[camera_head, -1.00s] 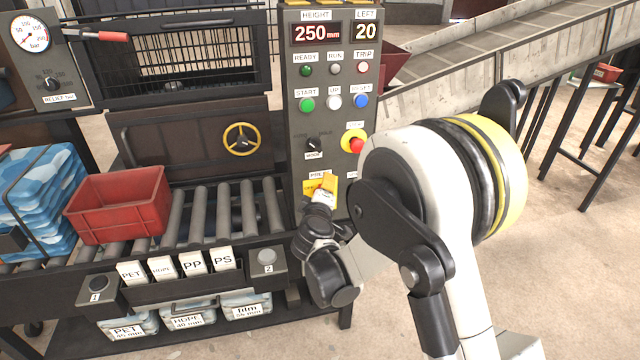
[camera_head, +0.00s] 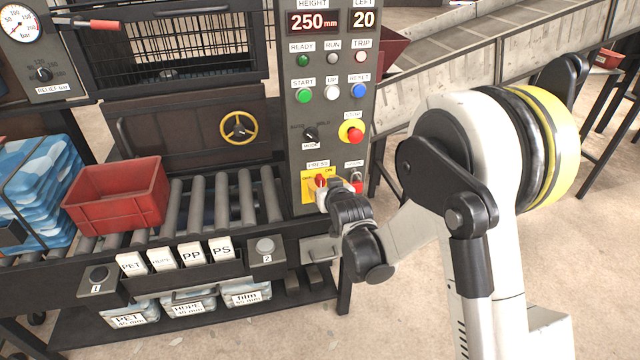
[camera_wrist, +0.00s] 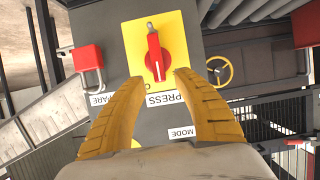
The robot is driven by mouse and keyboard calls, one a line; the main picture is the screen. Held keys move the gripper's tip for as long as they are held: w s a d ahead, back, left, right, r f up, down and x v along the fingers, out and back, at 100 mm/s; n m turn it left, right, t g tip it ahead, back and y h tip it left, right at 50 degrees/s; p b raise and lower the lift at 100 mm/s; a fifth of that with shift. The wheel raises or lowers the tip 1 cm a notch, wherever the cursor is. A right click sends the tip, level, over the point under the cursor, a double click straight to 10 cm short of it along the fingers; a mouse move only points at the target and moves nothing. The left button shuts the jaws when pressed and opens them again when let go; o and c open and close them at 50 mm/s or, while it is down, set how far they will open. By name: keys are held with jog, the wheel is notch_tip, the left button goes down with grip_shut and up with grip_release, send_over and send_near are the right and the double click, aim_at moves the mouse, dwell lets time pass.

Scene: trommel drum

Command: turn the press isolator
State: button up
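The press isolator is a red rotary handle (camera_head: 320,181) on a yellow plate (camera_head: 307,190), low on the grey control panel. In the wrist view the red handle (camera_wrist: 155,58) lies roughly in line with the picture's vertical, slightly tilted, on the yellow plate (camera_wrist: 185,28). The labels there appear upside down. My gripper (camera_wrist: 158,78) is open, its two yellow fingers apart, with the handle's near end showing between the tips. I see no clear contact. In the head view my gripper (camera_head: 326,192) is just right of the handle and hides part of the plate.
A red padlock (camera_wrist: 88,58) hangs on the spare fitting beside the isolator. Above are the mode knob (camera_head: 310,133) and red emergency button (camera_head: 351,132). A red crate (camera_head: 115,195) sits on rollers at left. Open floor lies at right.

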aim_at(321, 181)
jog(key=shift+b+x, duration=0.4)
jog(key=shift+x, duration=1.4)
grip_shut()
